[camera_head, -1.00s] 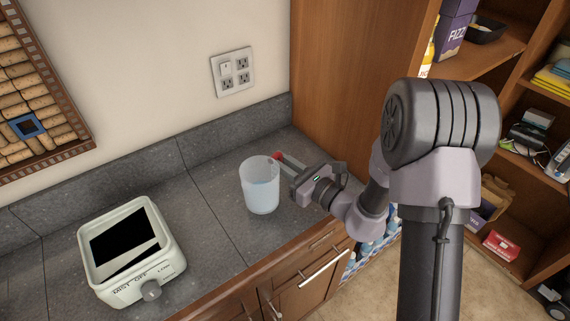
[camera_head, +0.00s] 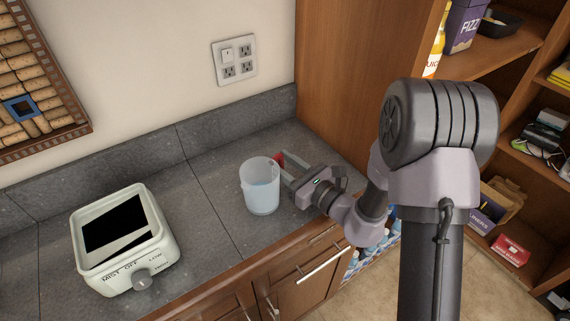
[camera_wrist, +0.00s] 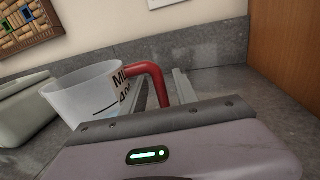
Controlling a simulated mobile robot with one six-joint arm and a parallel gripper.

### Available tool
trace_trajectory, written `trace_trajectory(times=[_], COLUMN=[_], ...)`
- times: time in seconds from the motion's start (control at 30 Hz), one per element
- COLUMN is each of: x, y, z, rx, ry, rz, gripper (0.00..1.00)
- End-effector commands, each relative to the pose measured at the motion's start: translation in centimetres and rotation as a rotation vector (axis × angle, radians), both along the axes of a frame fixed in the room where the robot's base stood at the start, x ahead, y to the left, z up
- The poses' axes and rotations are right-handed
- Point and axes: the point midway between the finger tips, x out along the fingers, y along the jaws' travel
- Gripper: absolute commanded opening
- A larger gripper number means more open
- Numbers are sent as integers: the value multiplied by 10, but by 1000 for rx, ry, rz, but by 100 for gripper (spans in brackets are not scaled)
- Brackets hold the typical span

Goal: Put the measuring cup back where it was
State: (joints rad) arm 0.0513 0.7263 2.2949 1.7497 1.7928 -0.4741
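The measuring cup (camera_head: 260,192) is clear, holds pale bluish liquid, and has a red handle (camera_head: 279,159). It is upright over the grey counter, near the front edge. My gripper (camera_head: 283,166) reaches it from the right, with a finger on either side of the handle. It appears shut on the handle. In the wrist view the cup (camera_wrist: 88,92) is at the left, with dark lettering, and its red handle (camera_wrist: 156,76) passes between the fingers. The cup's base is hidden there, and I cannot tell whether it touches the counter.
A wooden cabinet side (camera_head: 345,75) rises at the right, with stocked shelves (camera_head: 490,60) beyond. The counter between cooker and cup is clear.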

Motion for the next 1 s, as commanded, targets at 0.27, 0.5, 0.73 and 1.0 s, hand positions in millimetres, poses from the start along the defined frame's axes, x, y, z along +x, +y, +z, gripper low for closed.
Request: trace_trajectory(times=[0.27, 0.5, 0.73, 1.0], x=[-28, -68, -92, -253], y=[-30, -69, -73, 8], z=[4, 4, 15, 77], rx=[1, 1, -20, -685], ry=[4, 2, -22, -330], rz=[-5, -5, 55, 876], gripper=[35, 35, 35, 35])
